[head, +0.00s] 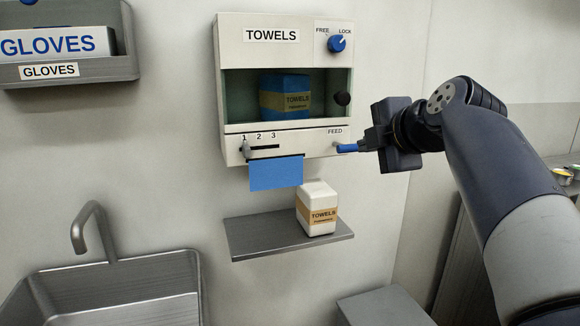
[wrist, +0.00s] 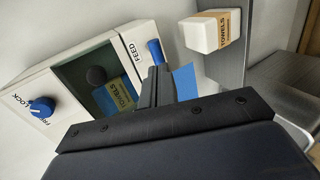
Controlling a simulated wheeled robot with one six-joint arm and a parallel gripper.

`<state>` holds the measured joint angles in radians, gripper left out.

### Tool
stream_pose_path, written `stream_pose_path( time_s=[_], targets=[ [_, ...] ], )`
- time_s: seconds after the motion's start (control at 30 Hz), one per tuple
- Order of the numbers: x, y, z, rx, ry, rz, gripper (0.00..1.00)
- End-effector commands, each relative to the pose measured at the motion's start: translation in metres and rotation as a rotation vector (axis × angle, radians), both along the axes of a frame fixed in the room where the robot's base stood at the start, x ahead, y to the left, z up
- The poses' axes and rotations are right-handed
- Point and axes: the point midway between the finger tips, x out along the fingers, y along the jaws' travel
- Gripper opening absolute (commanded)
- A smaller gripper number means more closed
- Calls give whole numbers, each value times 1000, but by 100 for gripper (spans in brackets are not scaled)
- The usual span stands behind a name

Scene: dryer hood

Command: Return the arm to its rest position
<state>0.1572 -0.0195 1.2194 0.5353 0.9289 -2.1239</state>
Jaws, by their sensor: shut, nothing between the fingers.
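My gripper (head: 366,142) is shut and empty at the right side of the white towel dispenser (head: 230,90). Its fingertips are close to the blue FEED lever (head: 346,148); I cannot tell whether they touch it. In the wrist view the shut fingers (wrist: 156,72) point toward the blue lever (wrist: 155,51). My arm reaches in from the right edge of the head view. A blue towel sheet (head: 276,174) hangs below the dispenser. A blue towel pack (head: 284,96) sits behind the window opening.
A white towel pack (head: 317,208) stands on a metal shelf (head: 260,243) below the dispenser. A blue FREE/LOCK knob (head: 337,44) is at the upper right of the dispenser. A sink (head: 120,290) and glove holder (head: 90,72) are at left. Wall right of the dispenser is clear.

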Motion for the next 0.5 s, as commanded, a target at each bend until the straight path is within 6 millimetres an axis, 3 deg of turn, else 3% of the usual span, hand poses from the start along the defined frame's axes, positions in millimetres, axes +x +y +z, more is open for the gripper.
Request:
stream_pose_path(
  time_s=[0.03,0.4,0.5],
  targets=[
    [-9,-4,12,-1,-7,-4,0],
    [-65,-22,58,-2,-5,-5,0],
    [-50,-15,41,1,4,5,0]
  ],
)
